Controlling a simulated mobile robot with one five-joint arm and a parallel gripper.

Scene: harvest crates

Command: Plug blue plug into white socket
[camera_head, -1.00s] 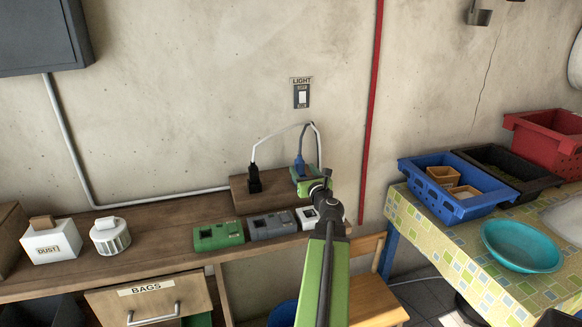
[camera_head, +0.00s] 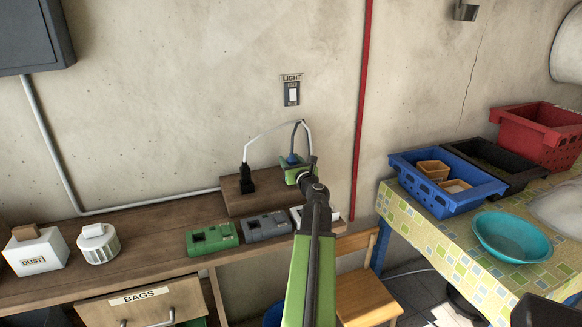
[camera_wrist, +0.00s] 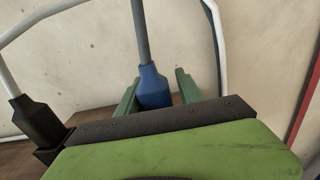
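The blue plug (camera_head: 293,159) with its grey cord stands upright on the raised wooden block against the wall. In the wrist view the blue plug (camera_wrist: 153,88) is between the two green fingers of my gripper (camera_wrist: 158,82). The fingers are apart, with a visible gap between the plug and the right finger. In the head view my gripper (camera_head: 297,172) is at the plug and hides its lower part. The white socket (camera_head: 297,212) sits on the bench in front of the block, right of the grey socket, partly hidden by my arm.
A black plug (camera_head: 246,180) on a white cable stands left on the wooden block (camera_head: 229,199). A green socket (camera_head: 212,238) and a grey socket (camera_head: 265,227) line the bench. A red pipe (camera_head: 360,120) runs down the wall at right.

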